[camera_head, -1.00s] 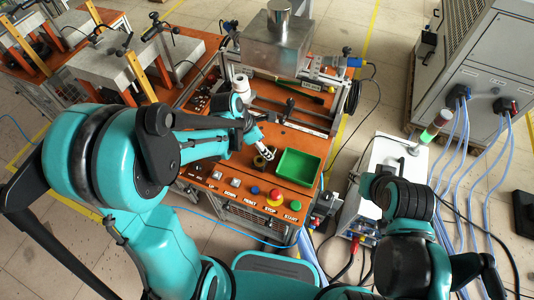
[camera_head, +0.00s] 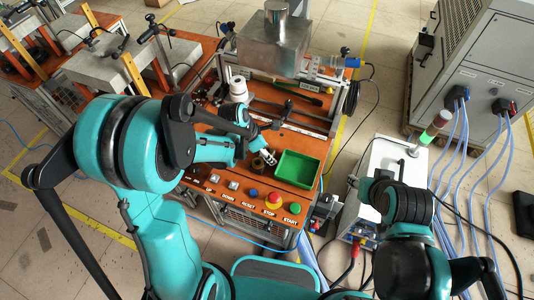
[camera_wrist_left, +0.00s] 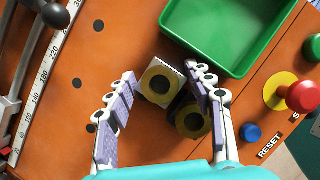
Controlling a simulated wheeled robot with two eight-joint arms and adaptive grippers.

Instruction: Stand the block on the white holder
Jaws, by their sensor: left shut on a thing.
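My left gripper (camera_head: 267,153) is low over the orange panel in the head view, shut on the block, which is small and partly hidden there. The white holder (camera_head: 238,91), a stepped round post, stands further back on the panel. My right gripper cannot be made out.
A green tray (camera_head: 298,169) is right beside my left gripper. Push buttons, including the red stop button (camera_head: 274,197), line the panel's front edge. A rail frame and black lever (camera_head: 288,106) are behind. Bare orange panel shows left of the block (camera_wrist_left: 95,60).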

